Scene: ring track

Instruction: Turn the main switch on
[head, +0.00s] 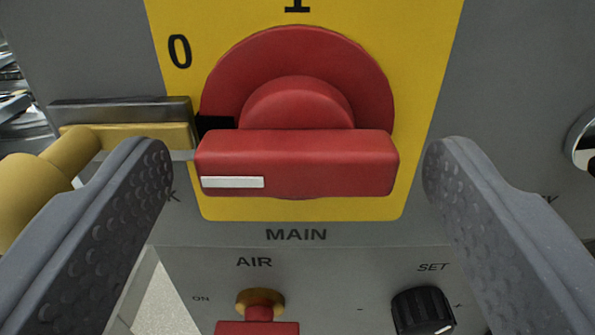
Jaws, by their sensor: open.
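The main switch is a red rotary knob (300,90) on a yellow plate (420,60), with "0" at upper left, "1" at top and "MAIN" printed below. Its red grip bar (300,160) lies horizontal, and a white mark (232,182) sits at its left end. My gripper (297,165) is open. One grey padded finger is left of the bar and the other right of it. The right finger shows a gap to the bar; the left finger looks close to the bar's end, and I cannot tell whether it touches.
A yellow and grey metal piece (125,125) lies left of the knob, partly behind my left finger. Below are a red "AIR" control (259,310) and a black "SET" dial (422,310). A shiny round part (582,140) is at the right edge.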

